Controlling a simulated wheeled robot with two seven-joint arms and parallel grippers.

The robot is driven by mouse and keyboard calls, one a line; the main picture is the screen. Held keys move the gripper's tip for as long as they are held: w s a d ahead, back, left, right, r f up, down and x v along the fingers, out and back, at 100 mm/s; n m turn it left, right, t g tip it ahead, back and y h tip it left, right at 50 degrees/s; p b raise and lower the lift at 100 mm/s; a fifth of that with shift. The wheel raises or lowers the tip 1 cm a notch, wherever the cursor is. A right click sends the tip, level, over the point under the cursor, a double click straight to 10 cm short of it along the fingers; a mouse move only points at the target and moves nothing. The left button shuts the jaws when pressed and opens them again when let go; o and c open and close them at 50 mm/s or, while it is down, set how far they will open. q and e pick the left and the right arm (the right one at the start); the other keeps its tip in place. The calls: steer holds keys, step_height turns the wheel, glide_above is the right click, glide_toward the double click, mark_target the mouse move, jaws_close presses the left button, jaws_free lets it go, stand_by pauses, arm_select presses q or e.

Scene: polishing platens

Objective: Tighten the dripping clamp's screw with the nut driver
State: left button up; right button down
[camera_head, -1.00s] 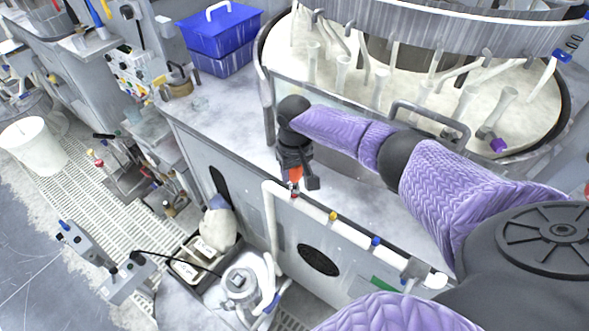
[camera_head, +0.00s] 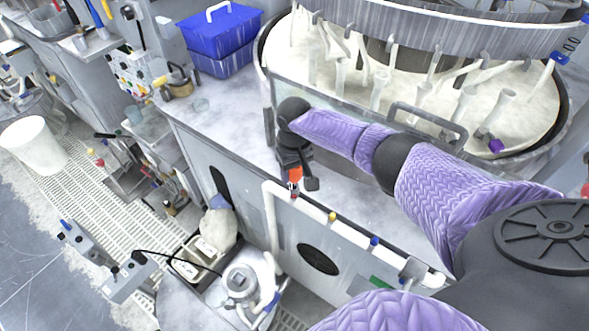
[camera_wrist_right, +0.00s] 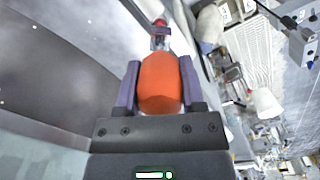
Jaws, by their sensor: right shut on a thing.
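My right gripper (camera_head: 297,178) points down over the front edge of the bench and is shut on the orange handle of the nut driver (camera_head: 295,173). In the right wrist view the nut driver (camera_wrist_right: 160,85) sits between the two jaws (camera_wrist_right: 160,88), with its shaft pointing away. At the shaft's far end is a red clamp (camera_wrist_right: 159,27); whether the socket is seated on its screw is too small to tell. In the head view the red clamp (camera_head: 294,191) is on the white pipe (camera_head: 312,203). No drip is discernible. My left gripper is out of view.
A yellow clamp (camera_head: 333,216) and a blue clamp (camera_head: 375,241) sit farther along the pipe. The round polishing machine (camera_head: 290,75) stands behind my right arm. A blue bin (camera_head: 222,30) is at the back left. The bench top (camera_head: 222,112) left of the gripper is mostly clear.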

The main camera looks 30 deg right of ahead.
steer(key=shift+f+b, duration=0.35)
steer(key=shift+f, duration=0.05)
steer(key=shift+r+p, duration=0.45)
steer(key=shift+p, duration=0.15)
steer(key=shift+d, duration=0.1)
stand_by(0.8)
steer(key=shift+p, duration=0.3)
stand_by(0.4)
steer(key=shift+f, duration=0.45)
steer(key=shift+r, duration=0.15)
